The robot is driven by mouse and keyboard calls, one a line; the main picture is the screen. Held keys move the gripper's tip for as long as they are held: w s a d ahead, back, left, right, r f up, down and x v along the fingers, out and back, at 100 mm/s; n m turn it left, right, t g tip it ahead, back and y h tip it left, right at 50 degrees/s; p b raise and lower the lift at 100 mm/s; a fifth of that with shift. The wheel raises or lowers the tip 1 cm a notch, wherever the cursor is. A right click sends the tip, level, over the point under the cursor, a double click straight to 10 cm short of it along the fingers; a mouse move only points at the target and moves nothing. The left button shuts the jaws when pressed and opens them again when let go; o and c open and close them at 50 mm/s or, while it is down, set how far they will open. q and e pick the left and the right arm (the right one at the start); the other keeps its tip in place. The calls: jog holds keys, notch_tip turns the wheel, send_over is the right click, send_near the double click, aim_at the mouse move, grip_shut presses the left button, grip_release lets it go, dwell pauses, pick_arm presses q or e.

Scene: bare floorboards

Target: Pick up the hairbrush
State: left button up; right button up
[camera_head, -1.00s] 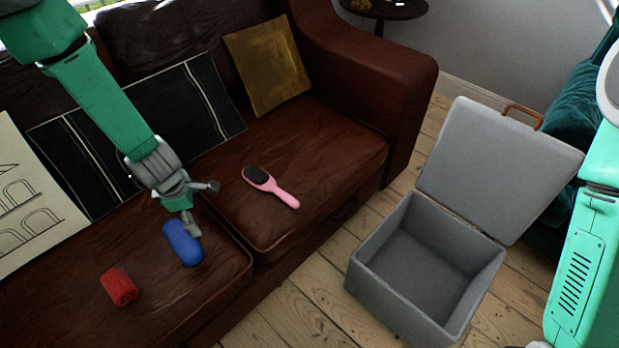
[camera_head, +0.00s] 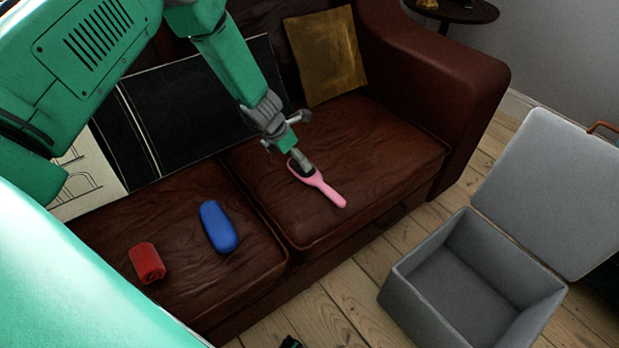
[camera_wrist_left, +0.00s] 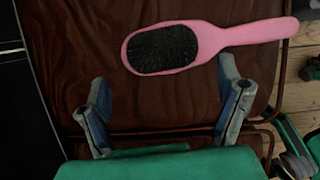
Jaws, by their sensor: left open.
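The pink hairbrush (camera_head: 326,187) lies on the right seat cushion of the brown sofa, its handle pointing to the front right. In the left wrist view the hairbrush (camera_wrist_left: 220,38) lies bristles up, its dark pad at the left and its handle to the right. My left gripper (camera_head: 289,140) is above the cushion at the brush's head and partly hides it in the head view. In the left wrist view the left gripper (camera_wrist_left: 165,95) has its fingers wide apart with nothing between them. The brush is beyond the fingertips.
A blue rounded object (camera_head: 218,227) and a red roll (camera_head: 147,263) lie on the left cushion. An open grey box (camera_head: 415,300) stands on the floorboards at the right.

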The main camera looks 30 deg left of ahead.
aim_at(314, 177)
pick_arm(q)
jog(key=f, duration=0.1)
jog(key=w+d+f+b, duration=0.1)
jog(key=w+f+b, duration=0.1)
jog(key=shift+w+d+f, duration=0.2)
jog(key=shift+w+f, duration=0.05)
jog(key=shift+f, duration=0.15)
jog(key=shift+d+f+b, duration=0.1)
jog(key=shift+b, duration=0.2)
jog(key=shift+a, duration=0.25)
jog(key=shift+c, duration=0.8)
jog(key=shift+a+f, duration=0.1)
jog(key=shift+a, duration=0.1)
jog(key=c, duration=1.1)
jog(key=shift+d, duration=0.2)
jog(key=shift+d, duration=0.1)
